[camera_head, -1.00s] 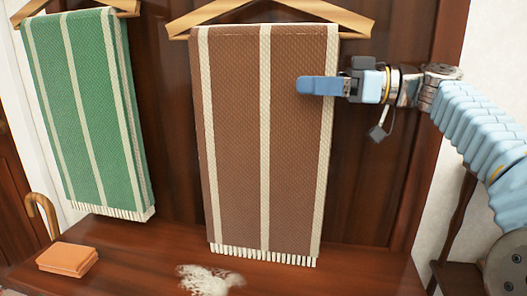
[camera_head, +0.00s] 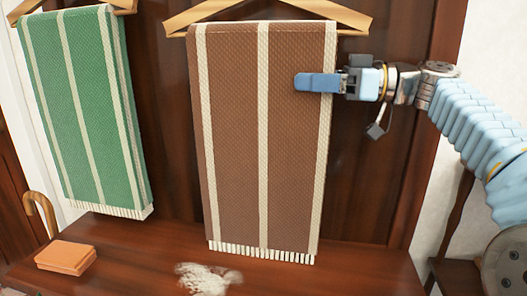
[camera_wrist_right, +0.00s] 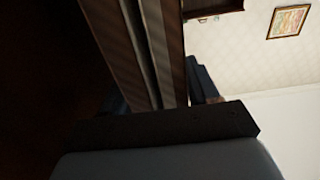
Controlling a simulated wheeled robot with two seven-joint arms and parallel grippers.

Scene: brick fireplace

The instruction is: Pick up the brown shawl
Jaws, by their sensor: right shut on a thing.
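The brown shawl (camera_head: 235,130) has cream stripes and a white fringe along its bottom edge. It hangs folded over a wooden hanger (camera_head: 350,17) in the head view. My right gripper (camera_head: 318,83) is shut on the shawl's right side in its upper part, with one blue finger lying across the front. The other finger is hidden behind the cloth. In the right wrist view the shawl (camera_wrist_right: 128,50) runs down into the jaws as a dark striped band. My left gripper is in neither view.
A green striped shawl (camera_head: 75,110) hangs on another hanger at the left. Below, a wooden surface (camera_head: 130,240) bears an orange-brown folded item (camera_head: 66,257) and a blurred whitish tufted thing (camera_head: 205,279). A curved cane handle (camera_head: 42,208) stands at the far left.

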